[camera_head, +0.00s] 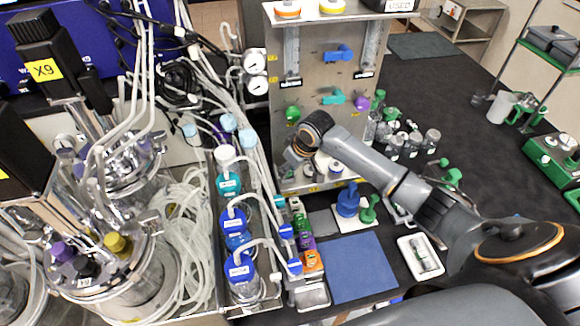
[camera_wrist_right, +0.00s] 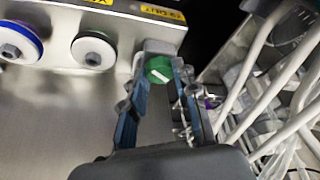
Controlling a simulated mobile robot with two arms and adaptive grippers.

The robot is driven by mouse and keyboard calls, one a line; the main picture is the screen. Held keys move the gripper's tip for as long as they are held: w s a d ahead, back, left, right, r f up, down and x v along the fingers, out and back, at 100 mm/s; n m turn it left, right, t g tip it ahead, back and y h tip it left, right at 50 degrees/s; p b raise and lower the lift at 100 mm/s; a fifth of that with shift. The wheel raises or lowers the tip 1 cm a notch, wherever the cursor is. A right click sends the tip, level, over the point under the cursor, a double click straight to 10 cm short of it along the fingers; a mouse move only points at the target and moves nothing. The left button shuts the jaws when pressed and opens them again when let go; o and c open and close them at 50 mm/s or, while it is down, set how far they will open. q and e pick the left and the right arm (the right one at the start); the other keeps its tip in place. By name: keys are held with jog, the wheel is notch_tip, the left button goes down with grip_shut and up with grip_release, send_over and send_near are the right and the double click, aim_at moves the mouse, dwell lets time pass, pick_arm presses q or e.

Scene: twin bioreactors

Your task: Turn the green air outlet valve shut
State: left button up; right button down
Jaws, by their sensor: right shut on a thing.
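The green air outlet valve (camera_wrist_right: 158,69) is a round green knob with a white line running diagonally across its face. In the right wrist view it sits on the steel panel, between the fingertips of my right gripper (camera_wrist_right: 160,62), which is shut on it. In the head view my right gripper (camera_head: 295,157) is at the lower left of the upright steel panel (camera_head: 315,122), and the gripped knob is hidden behind it. My left gripper is not in view.
Other knobs sit beside the gripped one in the right wrist view: one white with a dark rim (camera_wrist_right: 93,50), one white and blue (camera_wrist_right: 18,42). Another green knob (camera_head: 292,113) is higher on the panel. Tubing (camera_wrist_right: 285,80) crowds close beside the gripper. A blue mat (camera_head: 348,268) lies clear below.

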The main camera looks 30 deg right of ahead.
jog(key=m+h, duration=0.1)
jog(key=m, duration=0.3)
jog(key=m+h, duration=0.1)
jog(key=m, duration=0.1)
jog(key=shift+a+m+h, duration=0.3)
jog(key=shift+a, duration=0.1)
jog(key=m+h, duration=0.1)
jog(key=m, duration=0.3)
jog(key=shift+w+a+g, duration=0.1)
jog(key=shift+g, duration=0.3)
jog(key=shift+m+h, duration=0.3)
jog(key=c, duration=1)
grip_release()
jog(key=shift+r, duration=0.1)
jog(key=v, duration=1.2)
